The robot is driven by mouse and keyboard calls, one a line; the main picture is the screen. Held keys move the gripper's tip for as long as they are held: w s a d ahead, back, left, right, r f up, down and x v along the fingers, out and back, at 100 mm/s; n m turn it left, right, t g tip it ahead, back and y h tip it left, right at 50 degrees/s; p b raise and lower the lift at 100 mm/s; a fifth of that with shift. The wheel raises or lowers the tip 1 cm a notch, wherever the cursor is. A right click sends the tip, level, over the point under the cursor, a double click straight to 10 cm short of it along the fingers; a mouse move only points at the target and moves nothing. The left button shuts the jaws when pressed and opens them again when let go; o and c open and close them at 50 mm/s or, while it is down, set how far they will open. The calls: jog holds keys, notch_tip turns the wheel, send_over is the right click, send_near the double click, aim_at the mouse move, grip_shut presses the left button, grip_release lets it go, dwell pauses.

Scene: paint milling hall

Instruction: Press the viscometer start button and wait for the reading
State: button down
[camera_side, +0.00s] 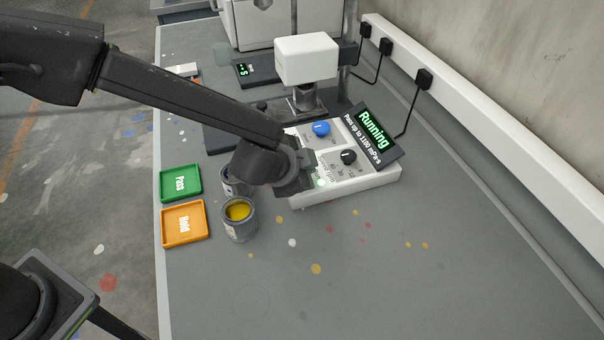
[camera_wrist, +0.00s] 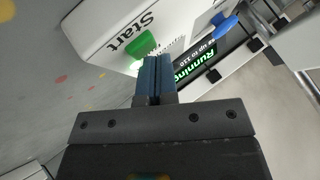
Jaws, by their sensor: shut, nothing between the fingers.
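The viscometer's white console (camera_side: 372,184) stands on the bench. Its tilted display (camera_side: 372,130) reads "Running" in green, with "Pass up to 1100 mPa·s" below. A blue knob (camera_side: 321,129) and a black knob (camera_side: 348,157) sit on its top. The green start button (camera_wrist: 141,45) is beside the word "Start" in the wrist view.
An open can of yellow paint (camera_side: 239,212) stands close to my wrist, with another can (camera_side: 232,181) partly hidden behind. A green "Pass" tray (camera_side: 181,199) and an orange "Hold" tray (camera_side: 165,241) lie left. The bench front is clear.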

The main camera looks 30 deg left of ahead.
jog(key=shift+f, duration=0.1)
dwell(0.3)
jog(key=shift+r, duration=0.85)
jog(key=shift+r, duration=2.55)
jog(key=s+a+r+n+g+y, duration=0.1)
jog(key=s+a+r+n, duration=0.3)
jog(key=a, duration=0.4)
jog(key=s+a+r+n+y, duration=0.15)
jog(key=s+a+r, duration=0.3)
jog(key=a, duration=0.45)
jog(key=s+a+n+g, duration=0.1)
jog(key=s+a+n, duration=0.1)
jog(key=s, duration=0.6)
jog(key=s+a+r+n+g+h, duration=0.1)
jog(key=s+a+n, duration=0.2)
jog(key=s+a, duration=0.2)
jog(key=s, duration=0.3)
jog(key=shift+s, duration=0.25)
